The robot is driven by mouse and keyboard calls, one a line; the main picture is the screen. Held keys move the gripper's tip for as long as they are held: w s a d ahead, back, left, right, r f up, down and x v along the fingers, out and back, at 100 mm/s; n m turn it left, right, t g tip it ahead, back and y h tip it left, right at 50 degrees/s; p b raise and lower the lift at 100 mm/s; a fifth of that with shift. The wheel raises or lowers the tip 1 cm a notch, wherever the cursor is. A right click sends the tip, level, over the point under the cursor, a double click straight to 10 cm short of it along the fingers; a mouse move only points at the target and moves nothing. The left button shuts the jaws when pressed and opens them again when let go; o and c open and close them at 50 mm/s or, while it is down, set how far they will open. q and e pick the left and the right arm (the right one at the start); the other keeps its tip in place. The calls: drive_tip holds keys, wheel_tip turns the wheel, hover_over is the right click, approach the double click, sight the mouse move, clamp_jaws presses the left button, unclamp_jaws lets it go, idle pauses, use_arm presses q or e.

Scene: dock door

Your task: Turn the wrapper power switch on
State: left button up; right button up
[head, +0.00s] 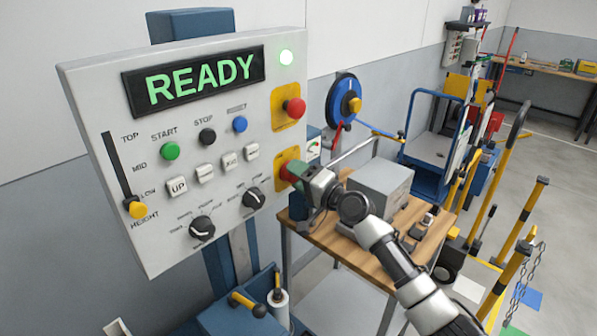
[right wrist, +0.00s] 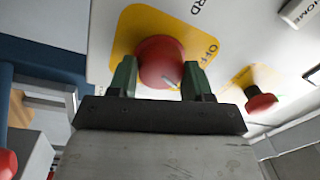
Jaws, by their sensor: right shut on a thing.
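The wrapper's control panel (head: 130,240) faces me at left. Its display (head: 200,80) reads READY in green, and a lamp at its upper right is lit. The power switch is a red knob (right wrist: 160,62) on a yellow plate (head: 283,158), with OFF printed beside it in the right wrist view. My right gripper (head: 295,173) is shut on this red knob, with its dark green fingers (right wrist: 158,78) on either side. The gripper hides most of the knob in the head view. My left gripper is not in view.
A second red button (head: 294,108) on its own yellow plate sits above the switch. A wooden table (head: 345,245) with a grey box (head: 380,190) stands right of the panel. Yellow posts and a blue cart (head: 430,145) stand farther right.

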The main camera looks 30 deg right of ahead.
drive_tip(key=shift+m+h+p, duration=0.3)
drive_tip(key=shift+m+p, duration=0.55)
drive_tip(key=shift+m, duration=1.15)
drive_tip(key=o, duration=0.9)
drive_tip(key=shift+f, duration=0.1)
drive_tip(key=b+v, duration=0.3)
drive_tip(key=v, duration=0.8)
drive_tip(key=shift+w+f, duration=0.1)
